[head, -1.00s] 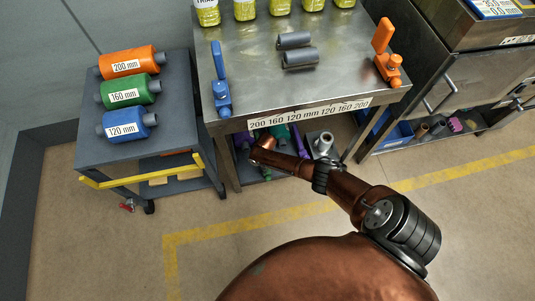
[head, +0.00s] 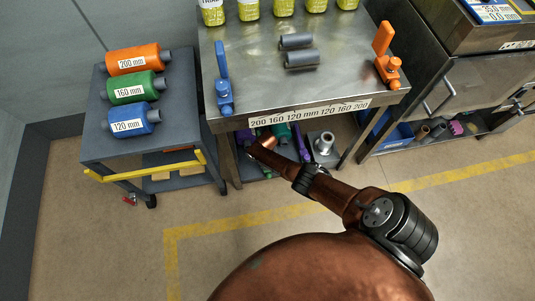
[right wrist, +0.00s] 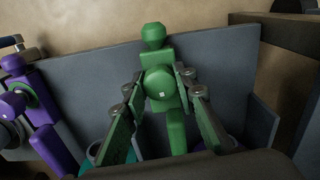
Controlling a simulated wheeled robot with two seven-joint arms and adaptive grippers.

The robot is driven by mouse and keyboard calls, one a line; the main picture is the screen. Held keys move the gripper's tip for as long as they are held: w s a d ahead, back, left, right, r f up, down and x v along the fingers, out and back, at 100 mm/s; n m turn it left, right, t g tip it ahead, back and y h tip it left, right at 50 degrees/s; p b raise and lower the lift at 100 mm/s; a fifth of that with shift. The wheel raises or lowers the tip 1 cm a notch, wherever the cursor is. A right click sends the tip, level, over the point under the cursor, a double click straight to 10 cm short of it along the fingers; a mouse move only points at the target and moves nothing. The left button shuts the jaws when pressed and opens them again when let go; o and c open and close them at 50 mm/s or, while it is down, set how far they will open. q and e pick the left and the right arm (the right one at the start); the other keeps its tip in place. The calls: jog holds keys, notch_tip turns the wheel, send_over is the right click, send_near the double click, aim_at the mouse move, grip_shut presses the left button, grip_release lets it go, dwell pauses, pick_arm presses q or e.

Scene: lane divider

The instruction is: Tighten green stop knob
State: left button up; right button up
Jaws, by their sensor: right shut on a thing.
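The green stop (right wrist: 172,130) stands in the right wrist view in front of a grey panel, with a narrow neck and a faceted top. Its round green knob (right wrist: 160,82) faces the camera, with a small pale mark at its centre. My right gripper (right wrist: 161,92) has one finger on each side of the knob and is shut on it. In the head view my right arm (head: 330,190) reaches under the steel table, and its fingers are hidden there. My left gripper is in neither view.
A purple stop (right wrist: 45,110) stands left of the green one in the right wrist view. In the head view, the steel table (head: 340,60) carries blue (head: 223,85) and orange (head: 387,55) stops. A cart (head: 180,128) with labelled rollers stands left.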

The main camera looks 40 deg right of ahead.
jog(key=shift+s+a+m, duration=0.1)
jog(key=shift+m, duration=0.4)
jog(key=o, duration=1.2)
jog(key=shift+c, duration=0.2)
jog(key=shift+r, duration=0.1)
jog(key=shift+r, duration=0.75)
notch_tip(320, 180, up, 10)
jog(key=shift+r, duration=0.2)
